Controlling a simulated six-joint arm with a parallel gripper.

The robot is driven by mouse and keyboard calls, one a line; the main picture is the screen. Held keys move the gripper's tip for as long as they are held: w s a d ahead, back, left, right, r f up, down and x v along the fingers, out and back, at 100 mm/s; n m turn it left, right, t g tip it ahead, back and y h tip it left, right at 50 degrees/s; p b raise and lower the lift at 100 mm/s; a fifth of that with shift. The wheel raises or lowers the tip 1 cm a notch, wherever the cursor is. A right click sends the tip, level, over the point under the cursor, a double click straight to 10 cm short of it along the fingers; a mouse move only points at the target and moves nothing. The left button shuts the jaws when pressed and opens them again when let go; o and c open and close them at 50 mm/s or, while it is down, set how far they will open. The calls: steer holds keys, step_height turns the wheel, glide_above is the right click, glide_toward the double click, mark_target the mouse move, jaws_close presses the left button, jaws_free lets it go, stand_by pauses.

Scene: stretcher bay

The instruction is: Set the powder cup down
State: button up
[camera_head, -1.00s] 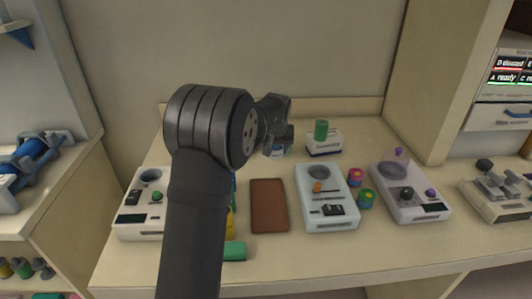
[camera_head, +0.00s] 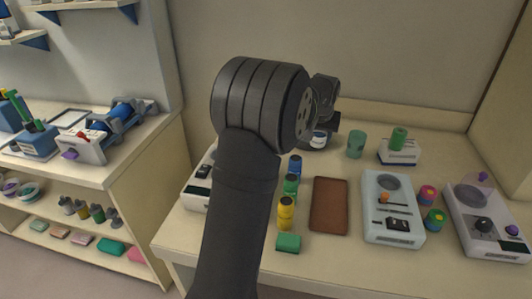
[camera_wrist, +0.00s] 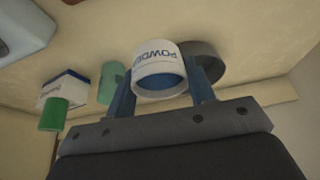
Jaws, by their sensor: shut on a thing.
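The powder cup (camera_wrist: 157,62) is white with blue lettering and a blue inside. In the wrist view it sits between the two blue fingers of my gripper (camera_wrist: 165,92), which is shut on it. In the head view a small part of the cup (camera_head: 318,138) shows below my gripper (camera_head: 327,128), at the back of the bench (camera_head: 340,255). A grey round piece (camera_wrist: 205,52) is close behind the cup. I cannot tell whether the cup touches it or the bench.
A teal cup (camera_head: 356,144) and a white box with a green cylinder (camera_head: 398,151) stand to the right. A brown mat (camera_head: 329,205), several small bottles and a white device (camera_head: 392,208) are in front. My arm hides part of the left bench.

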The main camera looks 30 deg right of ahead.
steer(key=w+a+f, duration=0.2)
steer(key=w+a, duration=0.1)
steer(key=w, duration=0.3)
steer(key=w+a+f, duration=0.2)
steer(key=w+a, duration=0.1)
steer(key=w, duration=0.3)
steer(key=w+a+f, duration=0.2)
steer(key=w+a, duration=0.1)
steer(key=w, duration=0.3)
steer(key=shift+a+f, duration=0.35)
steer(key=shift+f, duration=2.1)
steer(key=shift+f, duration=0.15)
steer(key=o, duration=1)
steer(key=shift+c, duration=0.2)
steer(key=v, duration=1.2)
